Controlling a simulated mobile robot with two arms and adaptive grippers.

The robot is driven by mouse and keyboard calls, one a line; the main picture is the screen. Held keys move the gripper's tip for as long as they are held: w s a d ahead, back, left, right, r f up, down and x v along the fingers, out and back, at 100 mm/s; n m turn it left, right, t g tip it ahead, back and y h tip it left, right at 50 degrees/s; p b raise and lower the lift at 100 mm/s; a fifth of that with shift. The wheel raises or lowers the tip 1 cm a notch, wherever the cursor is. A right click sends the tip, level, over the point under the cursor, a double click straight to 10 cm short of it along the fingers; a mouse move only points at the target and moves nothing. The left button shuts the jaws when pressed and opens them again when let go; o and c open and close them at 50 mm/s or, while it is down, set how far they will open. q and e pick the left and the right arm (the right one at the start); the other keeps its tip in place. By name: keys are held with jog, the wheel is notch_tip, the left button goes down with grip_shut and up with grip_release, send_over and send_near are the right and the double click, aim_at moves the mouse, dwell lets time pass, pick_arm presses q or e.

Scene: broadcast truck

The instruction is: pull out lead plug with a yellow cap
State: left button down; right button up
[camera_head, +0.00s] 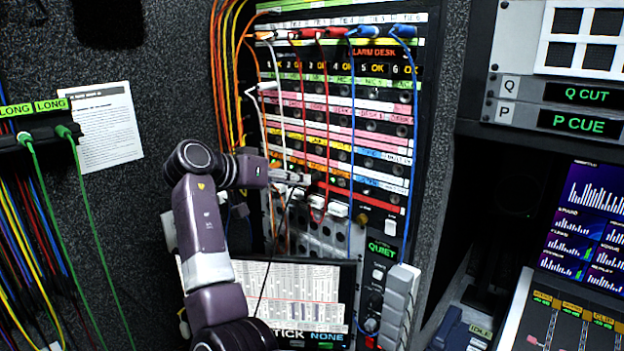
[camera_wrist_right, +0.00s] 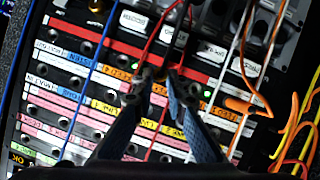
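The patch panel (camera_head: 345,150) fills the middle of the head view, with orange, white, red and blue leads hanging across it. My right gripper (camera_head: 302,180) is at the lower socket rows, beside a looping red lead (camera_head: 326,120). In the wrist view my right gripper's fingertips (camera_wrist_right: 161,78) are close together in front of the panel, with the red lead (camera_wrist_right: 153,40) running up from between them. Something dark is between the tips; whether they grip it is unclear. I cannot make out a yellow cap for certain, as the fingers cover that spot. My left gripper is not in view.
A blue lead (camera_wrist_right: 90,75) and a white and orange lead (camera_wrist_right: 238,65) hang either side of the fingers in the wrist view. A screen (camera_head: 300,290) stands below the panel. Green leads (camera_head: 88,215) hang at the left; a console (camera_head: 570,320) is at the right.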

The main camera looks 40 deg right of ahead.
jog(key=shift+a+f, duration=0.1)
grip_shut()
dwell(0.4)
jog(key=shift+s+a, duration=0.15)
jog(key=shift+a, duration=1.4)
dwell(0.7)
jog(key=shift+s+a, duration=0.15)
jog(key=shift+a, duration=1.45)
jog(key=shift+a, duration=0.1)
jog(key=shift+s+a+p, duration=0.1)
jog(key=shift+a+p, duration=0.2)
jog(key=shift+a, duration=1.1)
